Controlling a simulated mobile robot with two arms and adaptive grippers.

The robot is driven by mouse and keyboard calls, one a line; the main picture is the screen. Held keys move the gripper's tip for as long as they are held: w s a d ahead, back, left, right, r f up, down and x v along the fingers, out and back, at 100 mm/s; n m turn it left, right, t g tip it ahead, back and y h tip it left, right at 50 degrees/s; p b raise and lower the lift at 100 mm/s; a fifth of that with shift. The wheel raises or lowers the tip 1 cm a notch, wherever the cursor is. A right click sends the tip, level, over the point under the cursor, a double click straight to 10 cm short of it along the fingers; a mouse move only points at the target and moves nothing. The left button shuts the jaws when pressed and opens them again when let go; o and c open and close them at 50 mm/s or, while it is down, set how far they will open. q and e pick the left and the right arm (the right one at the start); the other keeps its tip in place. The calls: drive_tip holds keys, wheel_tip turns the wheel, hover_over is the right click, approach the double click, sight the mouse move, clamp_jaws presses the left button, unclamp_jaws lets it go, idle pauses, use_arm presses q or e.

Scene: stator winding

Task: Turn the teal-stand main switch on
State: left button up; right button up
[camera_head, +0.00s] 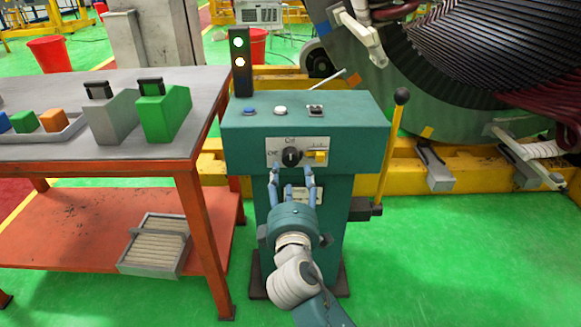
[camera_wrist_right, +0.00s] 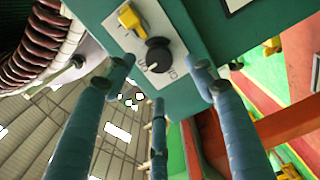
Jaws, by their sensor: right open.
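The teal stand (camera_head: 345,110) stands in the middle of the head view, with a pale switch plate on its front. The main switch, a black round knob (camera_head: 291,156), sits on that plate; its white mark stands upright, towards the "On" label above it. The knob also shows in the right wrist view (camera_wrist_right: 158,52), just beyond the fingertips. My right gripper (camera_head: 291,177) is open, its fingers pointing at the plate just below the knob and spread to either side. In the wrist view the fingers (camera_wrist_right: 163,75) hold nothing; contact with the plate is unclear. My left gripper is out of view.
A yellow switch (camera_head: 316,156) sits right of the knob. A black-knobbed yellow lever (camera_head: 391,150) rises at the stand's right. An orange-legged table (camera_head: 190,120) stands close on the left.

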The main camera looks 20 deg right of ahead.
drive_tip(key=v, duration=0.5)
idle(0.3)
